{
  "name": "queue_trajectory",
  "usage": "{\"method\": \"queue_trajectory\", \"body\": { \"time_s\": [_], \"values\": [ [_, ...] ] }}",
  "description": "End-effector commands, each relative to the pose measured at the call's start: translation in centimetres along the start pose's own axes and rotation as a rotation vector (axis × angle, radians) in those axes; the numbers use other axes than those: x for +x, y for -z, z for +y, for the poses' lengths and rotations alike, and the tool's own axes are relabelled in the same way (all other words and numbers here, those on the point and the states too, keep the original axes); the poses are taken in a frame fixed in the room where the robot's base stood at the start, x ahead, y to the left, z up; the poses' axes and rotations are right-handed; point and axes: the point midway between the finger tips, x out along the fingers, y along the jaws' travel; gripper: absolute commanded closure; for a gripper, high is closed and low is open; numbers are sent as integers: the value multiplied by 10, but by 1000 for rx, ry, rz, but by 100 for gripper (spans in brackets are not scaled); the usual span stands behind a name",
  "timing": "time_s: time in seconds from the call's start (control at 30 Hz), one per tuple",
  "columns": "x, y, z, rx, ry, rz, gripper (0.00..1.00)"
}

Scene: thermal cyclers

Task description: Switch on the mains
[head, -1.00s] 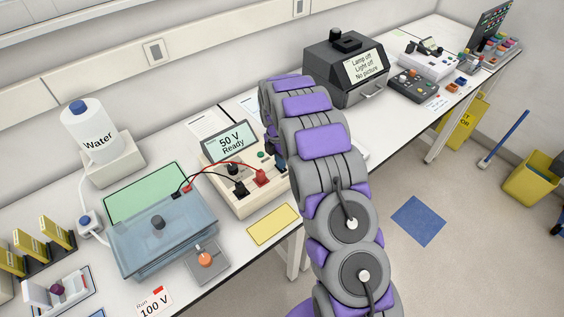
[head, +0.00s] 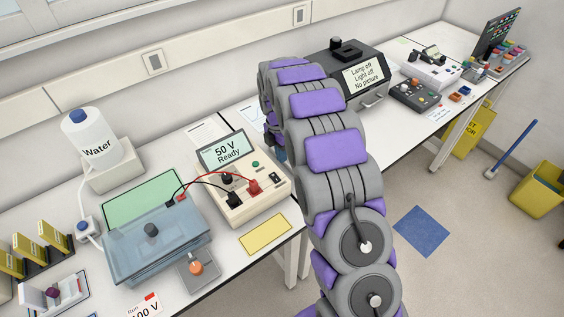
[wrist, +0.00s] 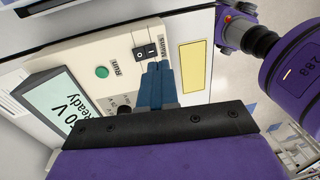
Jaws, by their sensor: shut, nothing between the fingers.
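The power supply (head: 243,205) is a cream box on the bench. Its screen (head: 222,150) is lit and reads "50 V Ready". In the wrist view, a black rocker switch (wrist: 146,53) with white marks sits beside the word "Mains". A round green button (wrist: 102,72) is beside the word "Run". My gripper (wrist: 158,68) is shut and empty, its blue fingertips close to the rocker switch; I cannot tell whether they touch it. In the head view my arm hides most of the gripper.
Red and black leads run from the supply to a blue clear-walled tank (head: 160,245). A yellow card (head: 265,234) lies in front of the supply. A water bottle (head: 92,138) stands behind the tank. A dark box (head: 350,75) with a "Lamp off" screen stands beyond my arm.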

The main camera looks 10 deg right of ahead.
Motion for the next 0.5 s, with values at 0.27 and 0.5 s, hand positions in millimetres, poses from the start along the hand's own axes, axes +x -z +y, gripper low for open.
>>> {"method": "queue_trajectory", "body": {
  "time_s": [0.27, 0.5],
  "values": [
    [-43, 6, -6, -2, 1, -7, 100],
    [-45, -7, -14, -2, -1, 6, 100]
  ]
}}
